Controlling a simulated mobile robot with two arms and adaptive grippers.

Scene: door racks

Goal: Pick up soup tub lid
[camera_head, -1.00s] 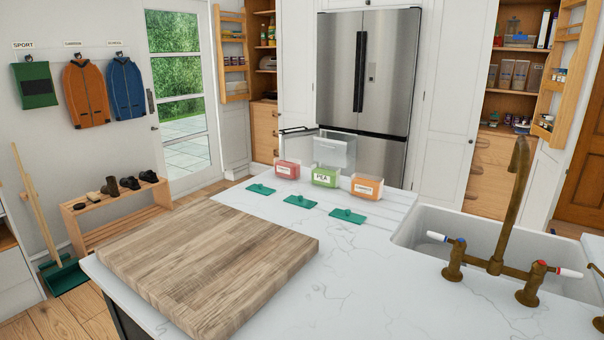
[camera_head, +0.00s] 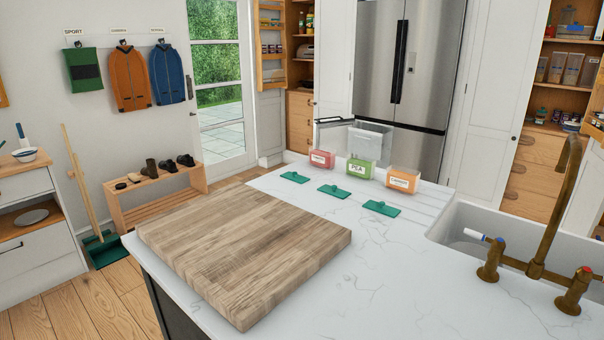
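Three flat green soup tub lids lie on the white counter, each with a small raised knob: a left lid (camera_head: 294,177), a middle lid (camera_head: 334,191) and a right lid (camera_head: 381,208). Behind them stand three clear soup tubs without lids on: a red one (camera_head: 321,159), a green one labelled PEA (camera_head: 360,168) and an orange one (camera_head: 402,180). The lids lie apart from each other and in front of the tubs. Neither of my grippers is in view.
A thick wooden board (camera_head: 240,250) covers the counter's near left. A sink (camera_head: 480,220) with a brass tap (camera_head: 555,215) is at the right. The fridge's lower drawer (camera_head: 370,142) stands open behind the tubs. Bare counter (camera_head: 400,270) lies right of the board.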

